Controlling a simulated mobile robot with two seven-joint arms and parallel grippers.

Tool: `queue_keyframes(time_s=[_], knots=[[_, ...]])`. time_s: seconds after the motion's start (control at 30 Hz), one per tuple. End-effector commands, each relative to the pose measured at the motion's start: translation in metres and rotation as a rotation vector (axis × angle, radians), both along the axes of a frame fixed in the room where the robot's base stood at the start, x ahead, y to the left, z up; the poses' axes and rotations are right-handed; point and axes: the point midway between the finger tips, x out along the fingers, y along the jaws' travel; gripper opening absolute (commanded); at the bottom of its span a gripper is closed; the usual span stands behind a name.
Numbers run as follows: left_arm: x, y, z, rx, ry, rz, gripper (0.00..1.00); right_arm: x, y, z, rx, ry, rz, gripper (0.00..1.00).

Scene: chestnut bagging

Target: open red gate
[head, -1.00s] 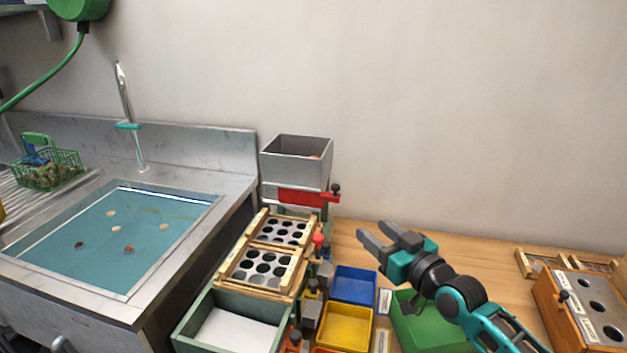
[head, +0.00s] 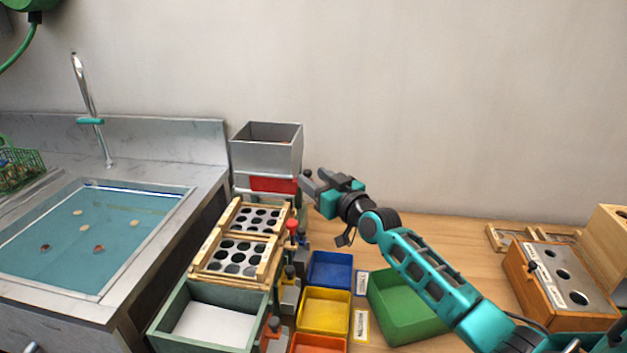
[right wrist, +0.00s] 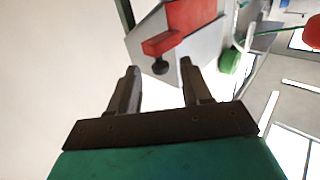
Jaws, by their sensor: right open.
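The red gate (head: 273,184) is a flat red slide under the grey metal hopper (head: 266,155). In the right wrist view the red gate (right wrist: 190,24) shows a red arm with a dark round knob (right wrist: 160,67) at its end. My right gripper (head: 307,182) is open, close to the right end of the gate. In the right wrist view its two fingers (right wrist: 158,84) point at the knob, which lies beyond and between the fingertips, apparently not gripped. In the head view the knob is hidden or merges with the fingers. My left gripper is not in view.
Below the hopper stands a wooden frame with a perforated plate (head: 246,254) above a green box (head: 160,327). Blue (head: 329,268), yellow (head: 323,309) and green (head: 407,305) bins stand on the table. A water-filled sink (head: 90,240) is at left.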

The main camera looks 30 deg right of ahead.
Motion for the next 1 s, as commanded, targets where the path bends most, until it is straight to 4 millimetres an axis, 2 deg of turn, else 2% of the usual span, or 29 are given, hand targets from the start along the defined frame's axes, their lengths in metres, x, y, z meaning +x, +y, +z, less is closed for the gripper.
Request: queue_keyframes(time_s=[0.17, 0.47, 1.0], knots=[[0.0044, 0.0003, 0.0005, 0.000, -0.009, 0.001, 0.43, 0.0102, 0.0015, -0.0001, 0.001, 0.000, 0.000, 0.49], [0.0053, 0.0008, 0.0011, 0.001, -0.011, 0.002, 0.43, 0.0114, 0.0020, 0.0002, 0.000, 0.000, 0.000, 0.49], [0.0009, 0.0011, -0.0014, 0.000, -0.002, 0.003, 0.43, 0.0111, 0.0019, 0.0000, 0.000, 0.000, 0.000, 0.00]])
